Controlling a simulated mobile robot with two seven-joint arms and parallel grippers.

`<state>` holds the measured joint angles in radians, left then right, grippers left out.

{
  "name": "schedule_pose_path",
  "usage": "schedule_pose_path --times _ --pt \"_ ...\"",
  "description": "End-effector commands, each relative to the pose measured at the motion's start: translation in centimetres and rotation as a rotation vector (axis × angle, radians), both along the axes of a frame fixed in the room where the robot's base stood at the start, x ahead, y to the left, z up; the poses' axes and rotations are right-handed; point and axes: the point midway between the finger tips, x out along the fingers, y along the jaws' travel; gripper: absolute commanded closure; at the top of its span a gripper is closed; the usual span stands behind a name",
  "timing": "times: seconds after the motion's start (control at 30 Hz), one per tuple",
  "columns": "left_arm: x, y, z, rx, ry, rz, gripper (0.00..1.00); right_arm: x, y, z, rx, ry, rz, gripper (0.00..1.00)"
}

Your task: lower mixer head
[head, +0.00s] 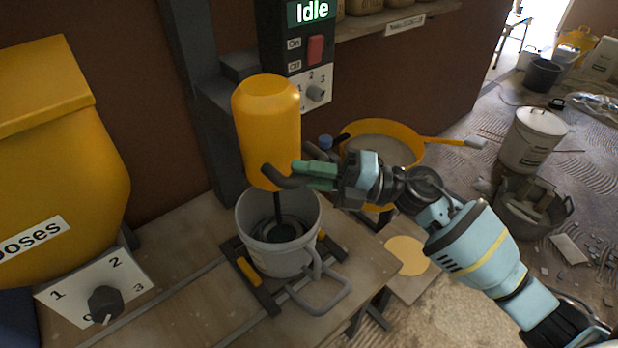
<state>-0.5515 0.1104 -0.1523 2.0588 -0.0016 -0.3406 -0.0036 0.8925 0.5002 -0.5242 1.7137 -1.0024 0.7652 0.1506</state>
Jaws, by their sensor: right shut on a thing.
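The mixer head (267,125) is a yellow rounded housing in the middle of the head view. My right gripper (304,172), with green fingers, is shut on this handle from the right. A dark shaft (277,207) runs down from the head into a grey bucket (270,259). The shaft's lower end is inside the bucket, and the housing's bottom is above the rim. My left gripper is not in view.
A control panel (296,68) behind the head reads "Idle". A yellow dispenser (50,160) with a numbered dial (105,303) stands at left. The bucket's metal frame handle (325,297) juts forward on the bench.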

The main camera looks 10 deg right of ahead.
Motion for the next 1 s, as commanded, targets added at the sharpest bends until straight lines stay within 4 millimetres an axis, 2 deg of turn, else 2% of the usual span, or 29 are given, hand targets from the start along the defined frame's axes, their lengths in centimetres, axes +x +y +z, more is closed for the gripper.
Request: schedule_pose_path --times 0.03,0.4,0.43,0.57,0.87,1.0 --pt "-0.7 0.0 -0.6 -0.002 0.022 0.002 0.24 0.1 -0.1 -0.7 -0.007 0.006 -0.002 1.0" --pt "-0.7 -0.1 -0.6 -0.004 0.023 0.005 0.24 0.1 0.0 -1.0 -0.011 0.009 0.002 1.0" --pt "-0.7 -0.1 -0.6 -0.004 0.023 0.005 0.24 0.1 0.0 -1.0 -0.012 0.01 0.002 0.78" --pt "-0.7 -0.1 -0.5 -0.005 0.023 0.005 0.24 0.1 0.0 -0.9 -0.01 0.01 0.001 0.6" --pt "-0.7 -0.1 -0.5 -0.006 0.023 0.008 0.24 0.0 0.0 -0.6 -0.006 0.005 0.003 0.59" --pt "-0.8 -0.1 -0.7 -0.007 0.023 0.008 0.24 -0.2 -1.0 -0.8 -0.006 0.007 0.001 0.59"
